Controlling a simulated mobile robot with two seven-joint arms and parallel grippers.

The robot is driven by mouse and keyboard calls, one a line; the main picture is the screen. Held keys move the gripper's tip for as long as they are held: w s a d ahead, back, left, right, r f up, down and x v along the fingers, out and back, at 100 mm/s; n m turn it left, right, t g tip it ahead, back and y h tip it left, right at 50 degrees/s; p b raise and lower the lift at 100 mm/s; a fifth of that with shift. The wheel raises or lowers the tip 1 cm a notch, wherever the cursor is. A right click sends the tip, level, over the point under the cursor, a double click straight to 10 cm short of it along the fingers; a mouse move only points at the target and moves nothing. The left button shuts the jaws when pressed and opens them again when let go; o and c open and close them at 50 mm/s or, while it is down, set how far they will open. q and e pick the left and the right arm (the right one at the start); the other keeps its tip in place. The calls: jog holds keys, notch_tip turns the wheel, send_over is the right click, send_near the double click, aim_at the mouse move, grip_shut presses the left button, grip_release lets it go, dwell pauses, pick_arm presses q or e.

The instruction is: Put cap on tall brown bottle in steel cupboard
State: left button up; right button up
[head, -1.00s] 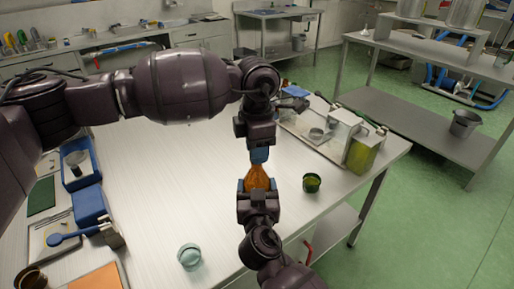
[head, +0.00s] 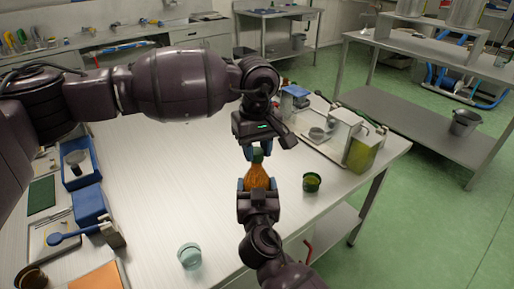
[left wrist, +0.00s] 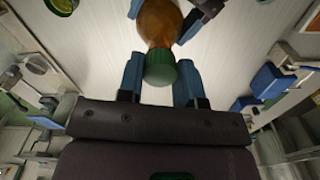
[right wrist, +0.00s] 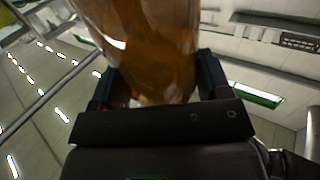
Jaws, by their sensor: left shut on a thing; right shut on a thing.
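The tall brown bottle (head: 257,177) stands upright in my right gripper (head: 257,190), which is shut on its lower part above the table. The bottle also fills the middle of the right wrist view (right wrist: 150,45). A green cap (left wrist: 160,68) sits at the bottle's (left wrist: 158,22) top end. My left gripper (left wrist: 160,78) is shut on the cap, one blue finger on each side. In the head view the cap (head: 257,155) shows between the left fingertips (head: 258,153). I cannot tell how tightly the cap is seated. I cannot make out which furniture is the steel cupboard.
The white table (head: 170,165) is mostly clear in the middle. A green cup (head: 312,182) stands right of the bottle, a pale blue cup (head: 189,256) at the front. Blue bins (head: 91,205) and tools line the left side. A green-yellow can (head: 364,152) stands at the right edge.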

pick_arm(q)
jog(key=shift+m, duration=0.8)
jog(key=o, duration=0.9)
jog(key=shift+r, duration=0.1)
jog(key=shift+r, duration=2.15)
jog(key=shift+c, duration=0.2)
